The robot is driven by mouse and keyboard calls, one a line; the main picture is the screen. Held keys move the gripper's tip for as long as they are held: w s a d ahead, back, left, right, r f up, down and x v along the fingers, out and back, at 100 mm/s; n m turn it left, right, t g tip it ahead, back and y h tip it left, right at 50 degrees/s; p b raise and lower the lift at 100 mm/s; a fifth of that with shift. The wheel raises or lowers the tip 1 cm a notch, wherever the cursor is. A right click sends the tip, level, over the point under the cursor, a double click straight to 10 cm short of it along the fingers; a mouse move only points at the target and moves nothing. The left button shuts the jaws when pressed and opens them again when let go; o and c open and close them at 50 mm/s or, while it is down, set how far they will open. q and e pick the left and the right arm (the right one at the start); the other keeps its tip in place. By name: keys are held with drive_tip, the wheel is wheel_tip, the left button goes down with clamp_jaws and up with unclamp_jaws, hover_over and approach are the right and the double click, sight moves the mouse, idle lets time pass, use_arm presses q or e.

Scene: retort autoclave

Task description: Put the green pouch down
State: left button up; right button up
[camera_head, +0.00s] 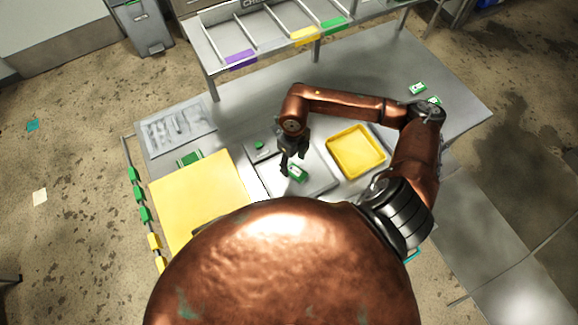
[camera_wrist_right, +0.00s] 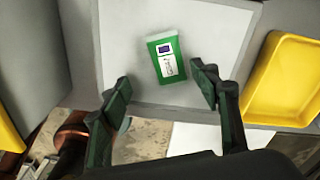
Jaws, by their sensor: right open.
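A green pouch (camera_head: 298,172) with a white label lies on a grey metal plate (camera_head: 317,186) on the table, left of the yellow tray. In the right wrist view the green pouch (camera_wrist_right: 166,57) lies flat on the pale plate (camera_wrist_right: 125,30), just beyond the fingertips. My right gripper (camera_head: 290,164) is at the pouch in the head view. In the right wrist view my right gripper (camera_wrist_right: 162,85) is open, its fingers apart on either side of the pouch's near end, with nothing held between them. My left gripper is not seen.
A yellow tray (camera_head: 356,151) sits right of the plate, and a large yellow board (camera_head: 198,198) lies left. More green pouches (camera_head: 418,88) lie at the table's far right. A rack with colored labels (camera_head: 240,58) stands behind. The table's back middle is clear.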

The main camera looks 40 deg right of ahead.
sight(291, 168)
drive_tip(key=shift+w+a+r, duration=0.1)
drive_tip(key=shift+w+r, duration=0.2)
drive_tip(key=shift+w, duration=0.45)
drive_tip(key=shift+w+f+t, duration=0.15)
drive_tip(key=shift+w+t, duration=0.1)
drive_tip(key=shift+t, duration=0.05)
drive_tip(key=shift+s+f+p, duration=0.2)
drive_tip(key=shift+f+p, duration=0.2)
drive_tip(key=shift+f, duration=0.8)
drive_tip(key=f, duration=0.1)
drive_tip(key=f+p, duration=0.1)
drive_tip(key=f, duration=0.1)
drive_tip(key=shift+d+f, duration=0.2)
drive_tip(key=shift+f, duration=0.65)
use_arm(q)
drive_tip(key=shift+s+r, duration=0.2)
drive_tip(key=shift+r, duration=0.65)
use_arm(e)
drive_tip(key=shift+c, duration=0.7)
drive_tip(key=c, duration=1.2)
drive_tip(key=shift+c, duration=0.2)
